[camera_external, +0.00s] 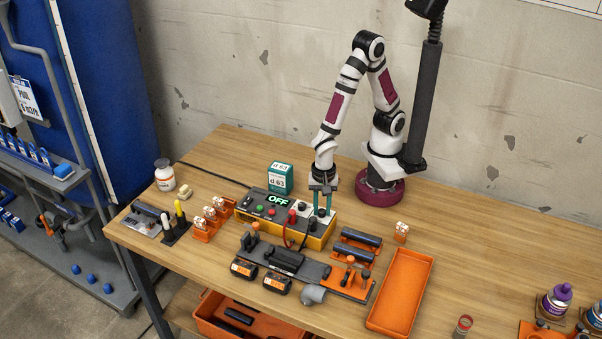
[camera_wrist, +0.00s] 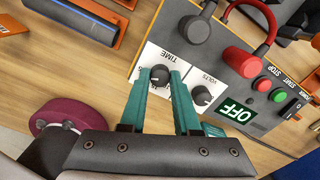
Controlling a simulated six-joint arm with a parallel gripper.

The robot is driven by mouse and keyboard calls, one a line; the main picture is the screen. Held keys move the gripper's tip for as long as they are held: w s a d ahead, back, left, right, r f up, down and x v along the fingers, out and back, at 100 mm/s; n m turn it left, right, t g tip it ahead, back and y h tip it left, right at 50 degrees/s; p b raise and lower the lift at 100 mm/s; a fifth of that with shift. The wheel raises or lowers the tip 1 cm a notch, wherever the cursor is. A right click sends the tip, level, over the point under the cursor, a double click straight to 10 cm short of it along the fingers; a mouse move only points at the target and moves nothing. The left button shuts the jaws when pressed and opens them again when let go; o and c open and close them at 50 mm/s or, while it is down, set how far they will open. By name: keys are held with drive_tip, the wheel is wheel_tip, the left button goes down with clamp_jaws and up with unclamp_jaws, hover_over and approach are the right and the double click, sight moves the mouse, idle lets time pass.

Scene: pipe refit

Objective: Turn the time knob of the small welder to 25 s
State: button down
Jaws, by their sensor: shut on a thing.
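The small welder (camera_external: 318,236) is a yellow and dark box on the wooden bench. Its display (camera_external: 277,200) reads OFF, as it also does in the wrist view (camera_wrist: 237,111). In the wrist view the black time knob (camera_wrist: 159,74) sits on a white plate marked TIME. My gripper (camera_wrist: 162,76) has its two teal fingers closed on either side of this knob. The knob's setting is too small to read. The black volts knob (camera_wrist: 201,95) is just right of my right finger. In the external view my gripper (camera_external: 322,212) reaches down onto the welder's right end, and its fingers partly hide the panel there.
A red-clamped cable (camera_wrist: 262,42) and a black plug (camera_wrist: 203,29) rise from the panel near my fingers. Green and red buttons (camera_wrist: 262,85) lie further right. A clamp fixture (camera_external: 285,262) stands in front of the welder, an orange tray (camera_external: 427,258) to the right.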

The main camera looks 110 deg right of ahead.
sight(322, 210)
drive_tip(key=shift+m, duration=0.4)
drive_tip(key=c, duration=0.6)
unclamp_jaws()
drive_tip(key=shift+c, duration=0.2)
wheel_tip(322, 210, up, 16)
drive_tip(key=s+d+n+y, duration=0.1)
drive_tip(key=s+d+n, duration=0.2)
drive_tip(key=s+n, duration=0.3)
drive_tip(key=s+d+n, duration=0.4)
drive_tip(key=s+n, duration=0.3)
drive_tip(key=n, duration=0.4)
drive_tip(key=shift+f+n+y, duration=0.3)
drive_tip(key=shift+f+y, duration=0.05)
drive_tip(key=shift+y, duration=0.05)
